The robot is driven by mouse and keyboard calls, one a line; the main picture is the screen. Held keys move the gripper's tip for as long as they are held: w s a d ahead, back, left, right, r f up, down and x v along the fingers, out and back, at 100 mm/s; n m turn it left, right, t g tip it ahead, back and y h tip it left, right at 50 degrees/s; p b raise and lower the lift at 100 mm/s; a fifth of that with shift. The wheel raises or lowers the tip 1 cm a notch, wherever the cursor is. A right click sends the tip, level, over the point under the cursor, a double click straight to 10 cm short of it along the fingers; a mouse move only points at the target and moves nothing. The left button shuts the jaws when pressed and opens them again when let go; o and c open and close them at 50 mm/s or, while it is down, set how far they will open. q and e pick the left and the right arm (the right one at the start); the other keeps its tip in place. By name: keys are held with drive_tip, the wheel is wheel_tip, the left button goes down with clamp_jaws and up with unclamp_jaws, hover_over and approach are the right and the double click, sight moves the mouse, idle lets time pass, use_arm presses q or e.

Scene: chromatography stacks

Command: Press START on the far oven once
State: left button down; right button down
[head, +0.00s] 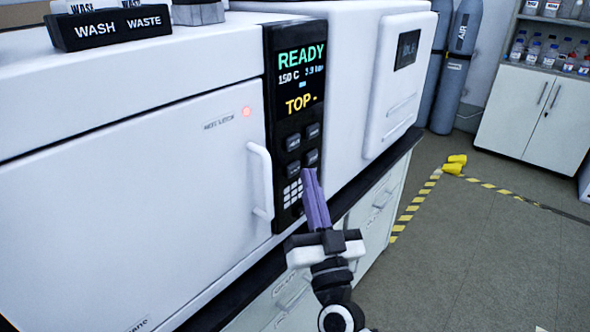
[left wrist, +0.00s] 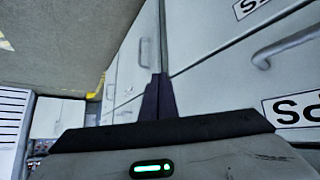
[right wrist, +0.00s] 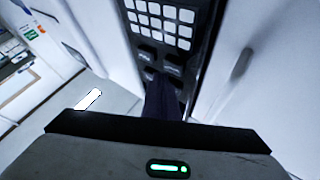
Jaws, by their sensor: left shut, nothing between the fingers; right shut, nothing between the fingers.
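A white oven (head: 130,180) fills the left of the head view, its door handle (head: 260,180) beside a black control panel (head: 285,220). The lit display (head: 302,80) reads READY, 150 C and TOP. Below it are several dark buttons (head: 293,142) and a white keypad (head: 292,193). The keypad also shows in the right wrist view (right wrist: 160,22). My right gripper (head: 310,172) is shut and empty, its tips over the lower buttons; contact cannot be told. I cannot read a START label. My left gripper (left wrist: 158,78) is shut and empty, facing cabinet fronts.
A second white unit (head: 345,60) with a small dark screen stands beyond the panel on the same bench. Grey gas cylinders (head: 455,70) and a white cabinet (head: 530,115) stand at the back. Yellow-black floor tape (head: 415,205) and open floor (head: 480,260) lie to the right.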

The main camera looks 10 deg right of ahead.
drive_tip(key=shift+w+a, duration=0.25)
drive_tip(key=shift+w, duration=0.05)
drive_tip(key=shift+w+a, duration=0.25)
drive_tip(key=shift+w, duration=0.1)
idle(0.8)
drive_tip(key=shift+s+d, duration=0.1)
drive_tip(key=shift+s+d+p, duration=0.45)
drive_tip(key=shift+s+p, duration=0.1)
drive_tip(key=shift+s, duration=0.05)
drive_tip(key=shift+s, duration=0.1)
drive_tip(key=s+d+p, duration=0.1)
drive_tip(key=s, duration=0.1)
drive_tip(key=s+d+p, duration=0.1)
drive_tip(key=d, duration=0.1)
drive_tip(key=shift+s, duration=0.35)
idle(0.6)
